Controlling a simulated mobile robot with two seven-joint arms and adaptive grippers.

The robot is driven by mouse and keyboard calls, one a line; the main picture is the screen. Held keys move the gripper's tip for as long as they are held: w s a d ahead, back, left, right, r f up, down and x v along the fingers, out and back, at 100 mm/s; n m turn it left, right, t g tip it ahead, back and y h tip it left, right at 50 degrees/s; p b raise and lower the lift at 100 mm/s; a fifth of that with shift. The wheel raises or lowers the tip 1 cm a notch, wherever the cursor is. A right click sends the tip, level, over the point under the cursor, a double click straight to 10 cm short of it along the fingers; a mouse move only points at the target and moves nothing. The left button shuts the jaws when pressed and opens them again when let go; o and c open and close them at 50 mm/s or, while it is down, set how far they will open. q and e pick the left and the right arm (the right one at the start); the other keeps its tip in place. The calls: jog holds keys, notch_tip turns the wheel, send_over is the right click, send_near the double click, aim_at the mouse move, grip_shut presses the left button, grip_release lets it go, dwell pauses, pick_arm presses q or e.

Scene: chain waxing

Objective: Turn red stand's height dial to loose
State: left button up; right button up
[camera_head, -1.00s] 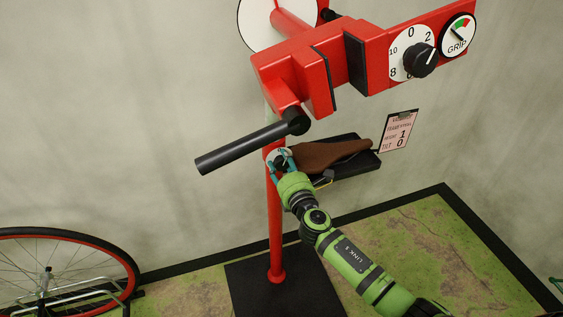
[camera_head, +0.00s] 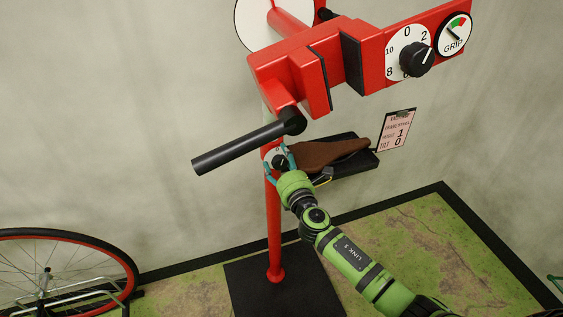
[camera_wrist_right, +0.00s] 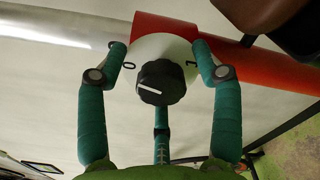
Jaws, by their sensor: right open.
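The red stand (camera_head: 275,230) has an upright post with a red clamp head at the top. Its height dial (camera_head: 279,161) is a black knob on a white disc on the post, below the black handle. In the right wrist view the knob (camera_wrist_right: 161,82) is centred, its white line lying nearly sideways. My right gripper (camera_head: 281,164) is open around the dial. In the right wrist view its teal fingers (camera_wrist_right: 160,60) stand either side of the knob, with a gap to it; a third finger is below. My left gripper is not in view.
The black handle (camera_head: 243,147) juts left above the dial. A brown saddle (camera_head: 329,154) on a black shelf sits close on the right. A numbered dial (camera_head: 415,58) and GRIP gauge (camera_head: 454,35) are on the head. A bicycle wheel (camera_head: 133,270) stands lower left.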

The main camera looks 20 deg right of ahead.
jog(key=shift+s, duration=0.1)
jog(key=s, duration=1.2)
jog(key=shift+d, duration=0.2)
jog(key=shift+w, duration=0.1)
jog(key=s+d+f+m+g+h+p, duration=0.1)
jog(key=s+d+f+m+g, duration=0.25)
jog(key=f, duration=0.75)
jog(key=s+f+m+g, duration=0.3)
jog(key=s+f+m, duration=0.25)
jog(key=f, duration=0.45)
jog(key=s+d+f+m+g+h+p, duration=0.1)
jog(key=s+d+f+m+g, duration=0.3)
jog(key=f, duration=0.7)
jog(key=s+a+f+m+g, duration=0.1)
jog(key=s+f+m, duration=0.3)
jog(key=s, duration=0.6)
jog(key=s+a+f+m+g+y+p, duration=0.1)
jog(key=s+a+f+m+g, duration=0.1)
jog(key=s, duration=0.9)
jog(key=s+a+f+m+g, duration=0.1)
jog(key=s+f+m+g, duration=0.2)
jog(key=s, duration=0.7)
notch_tip(320, 180, down, 5)
jog(key=m, duration=0.2)
jog(key=shift+s+a+r+m+p, duration=0.2)
jog(key=shift+s+a+m+p, duration=0.1)
jog(key=shift+s+a+m, duration=0.1)
jog(key=shift+w+g, duration=0.1)
jog(key=shift+g, duration=0.15)
